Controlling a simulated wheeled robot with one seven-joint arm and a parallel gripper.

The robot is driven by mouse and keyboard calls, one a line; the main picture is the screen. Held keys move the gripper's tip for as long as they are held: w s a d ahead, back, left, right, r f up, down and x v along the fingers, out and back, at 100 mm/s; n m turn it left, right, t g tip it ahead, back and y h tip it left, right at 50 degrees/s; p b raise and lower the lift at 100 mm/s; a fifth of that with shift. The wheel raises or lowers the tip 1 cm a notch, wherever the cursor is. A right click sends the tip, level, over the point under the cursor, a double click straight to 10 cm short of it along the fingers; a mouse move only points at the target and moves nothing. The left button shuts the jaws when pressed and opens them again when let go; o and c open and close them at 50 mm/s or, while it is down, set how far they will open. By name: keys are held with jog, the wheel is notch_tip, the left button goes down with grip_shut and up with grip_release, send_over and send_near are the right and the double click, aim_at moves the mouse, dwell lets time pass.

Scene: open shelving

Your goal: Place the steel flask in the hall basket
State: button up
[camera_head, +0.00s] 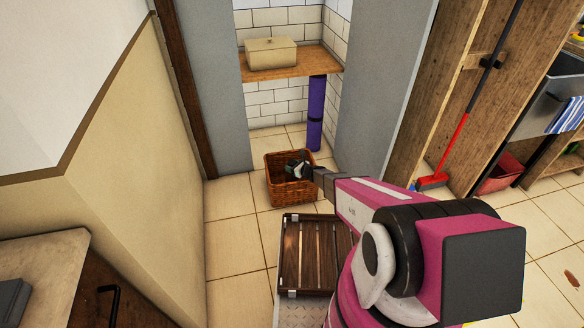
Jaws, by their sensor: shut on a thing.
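The hall basket (288,192), a brown wicker one, stands on the tiled floor in front of the alcove. My arm reaches out from the lower right to it. My gripper (300,168) is at the basket's opening, over its right part, and is shut on a small pale and dark thing, which seems to be the steel flask (294,168). The flask is small and partly hidden by my gripper, so its shape and tilt are unclear. I cannot tell whether it touches the basket.
Behind the basket is an alcove with a wooden shelf (318,64) bearing a beige lidded box (271,53). A purple roll (317,115) stands below the shelf. A red broom (434,181) and wooden shelving (432,100) are at right. Free floor lies left of the basket.

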jog(key=shift+f, duration=0.1)
jog(key=o, duration=1.4)
jog(key=shift+o, duration=0.2)
